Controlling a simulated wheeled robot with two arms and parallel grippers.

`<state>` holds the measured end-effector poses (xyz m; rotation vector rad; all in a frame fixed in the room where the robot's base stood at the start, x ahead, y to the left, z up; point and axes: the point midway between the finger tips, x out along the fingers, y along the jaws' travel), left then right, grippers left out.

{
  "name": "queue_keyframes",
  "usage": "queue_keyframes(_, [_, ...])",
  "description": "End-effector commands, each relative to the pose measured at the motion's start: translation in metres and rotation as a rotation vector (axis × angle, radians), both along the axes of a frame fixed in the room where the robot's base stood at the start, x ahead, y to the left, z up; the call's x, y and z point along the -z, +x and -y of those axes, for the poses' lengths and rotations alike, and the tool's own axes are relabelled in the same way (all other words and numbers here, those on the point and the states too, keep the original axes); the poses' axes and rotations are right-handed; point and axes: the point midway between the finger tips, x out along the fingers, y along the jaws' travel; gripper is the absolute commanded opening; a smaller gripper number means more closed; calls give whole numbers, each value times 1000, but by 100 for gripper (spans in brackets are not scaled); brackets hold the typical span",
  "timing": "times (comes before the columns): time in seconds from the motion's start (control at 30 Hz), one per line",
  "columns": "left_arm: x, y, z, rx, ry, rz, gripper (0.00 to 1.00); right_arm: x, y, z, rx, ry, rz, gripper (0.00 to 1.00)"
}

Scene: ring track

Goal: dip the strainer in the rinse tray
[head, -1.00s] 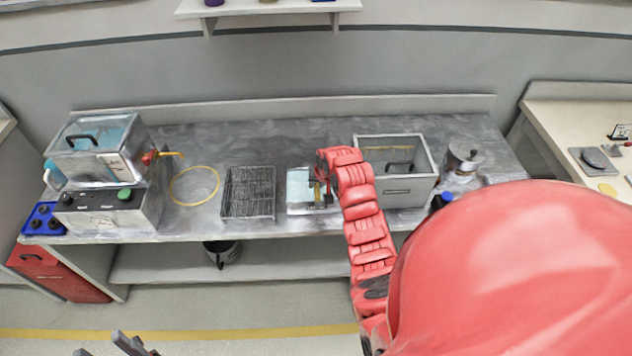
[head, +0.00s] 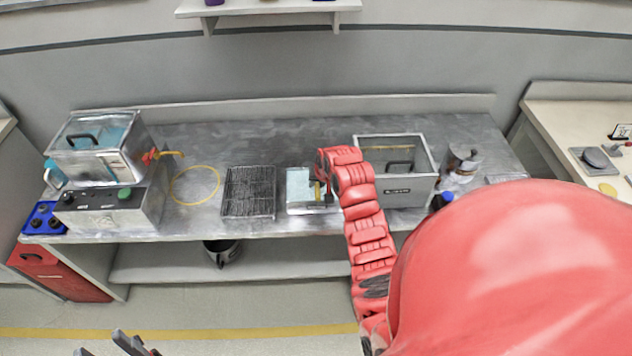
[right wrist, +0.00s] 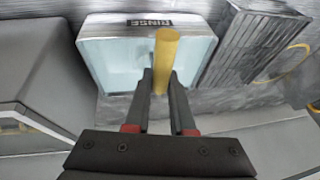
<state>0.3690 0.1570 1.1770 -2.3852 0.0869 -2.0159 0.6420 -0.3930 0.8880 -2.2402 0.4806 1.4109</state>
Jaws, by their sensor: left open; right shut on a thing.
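The rinse tray (head: 299,205) is a shallow white tray with pale blue inside, near the front of the bench; its RINSE label shows in the right wrist view, where the tray (right wrist: 92,60) lies beyond the fingers. My right gripper (head: 322,190) is over the tray's right part. In the right wrist view it (right wrist: 160,88) is shut on the yellow handle of the strainer (right wrist: 165,57), which stands over the tray's inside. The strainer's lower end is hidden, so its contact with the liquid cannot be told. My left gripper (head: 130,345) is open at the bottom edge, away from the bench.
A dark wire rack (head: 248,193) stands just left of the tray. A grey open tank (head: 410,190) stands to the right, with a moka pot (head: 462,163) beyond it. A yellow hose loop (head: 195,185) and a lidded bath (head: 98,150) are further left.

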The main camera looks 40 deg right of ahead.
Motion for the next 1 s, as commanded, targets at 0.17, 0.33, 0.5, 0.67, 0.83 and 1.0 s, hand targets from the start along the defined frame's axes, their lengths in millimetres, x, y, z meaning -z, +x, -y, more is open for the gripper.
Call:
queue_keyframes(0.17, [-1,0,0,0,0,0,50,-2,1,0,-1,-2,4,0])
queue_keyframes(0.33, [-4,0,0,0,0,0,50,-9,1,1,0,-2,5,0])
queue_keyframes(0.5, [-9,0,0,0,0,0,50,-21,1,1,0,-3,6,0])
queue_keyframes(0.67, [-14,0,0,0,0,0,50,-32,1,1,0,-2,5,0])
queue_keyframes(0.83, [-19,0,0,0,0,0,50,-44,1,1,0,-3,6,0])
queue_keyframes(1.0, [-24,0,0,0,0,0,50,-56,1,0,1,-2,5,0])
